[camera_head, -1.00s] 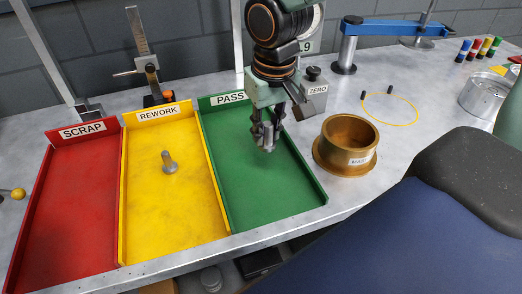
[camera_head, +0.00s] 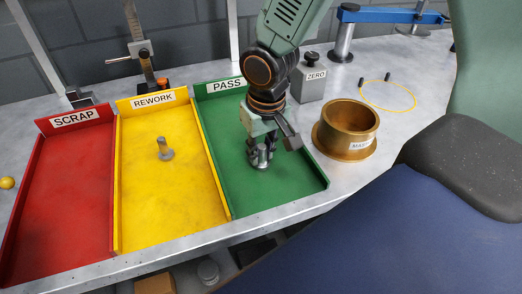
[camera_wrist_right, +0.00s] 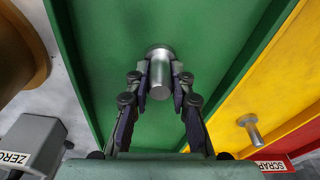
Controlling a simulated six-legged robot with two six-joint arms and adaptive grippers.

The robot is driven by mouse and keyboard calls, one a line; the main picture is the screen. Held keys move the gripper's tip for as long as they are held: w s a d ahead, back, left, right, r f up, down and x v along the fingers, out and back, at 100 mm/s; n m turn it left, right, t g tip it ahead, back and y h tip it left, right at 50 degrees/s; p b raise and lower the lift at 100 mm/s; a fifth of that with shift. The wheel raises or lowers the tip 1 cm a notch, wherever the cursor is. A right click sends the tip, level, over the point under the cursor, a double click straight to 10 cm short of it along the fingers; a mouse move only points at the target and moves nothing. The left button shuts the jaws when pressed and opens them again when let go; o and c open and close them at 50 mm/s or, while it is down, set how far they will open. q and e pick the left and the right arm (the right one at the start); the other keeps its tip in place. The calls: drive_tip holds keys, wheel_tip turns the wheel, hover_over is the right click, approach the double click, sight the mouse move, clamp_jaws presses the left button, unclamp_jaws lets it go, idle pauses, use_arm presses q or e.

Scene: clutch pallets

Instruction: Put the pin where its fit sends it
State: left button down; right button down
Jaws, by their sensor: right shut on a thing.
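My right gripper (camera_head: 262,162) is over the green PASS tray (camera_head: 290,195), pointing down. In the right wrist view its fingers (camera_wrist_right: 160,85) are shut on a grey metal pin (camera_wrist_right: 160,73) with a wider round head. The pin's head is low, at or close to the tray floor; I cannot tell if it touches. The red SCRAP tray (camera_head: 65,235) is empty. My left gripper is not in view.
A brass ring-shaped master gauge (camera_head: 347,128) stands right of the green tray. A grey ZERO block (camera_head: 309,80) stands behind it. A height gauge (camera_head: 140,50) stands behind the yellow tray. A yellow cord loop (camera_head: 390,97) lies at the back right.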

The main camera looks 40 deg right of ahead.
sight(266, 164)
drive_tip(key=shift+d+f, duration=0.15)
drive_tip(key=shift+d, duration=0.15)
drive_tip(key=c, duration=1.5)
unclamp_jaws()
drive_tip(key=o, duration=0.3)
drive_tip(key=shift+a, duration=0.3)
drive_tip(key=shift+o, duration=0.2)
drive_tip(key=shift+d, duration=0.25)
wheel_tip(266, 164, up, 12)
drive_tip(key=s+p, duration=0.1)
drive_tip(key=p, duration=0.2)
drive_tip(key=shift+s+a, duration=0.2)
drive_tip(key=shift+s, duration=0.05)
drive_tip(key=shift+d, duration=0.1)
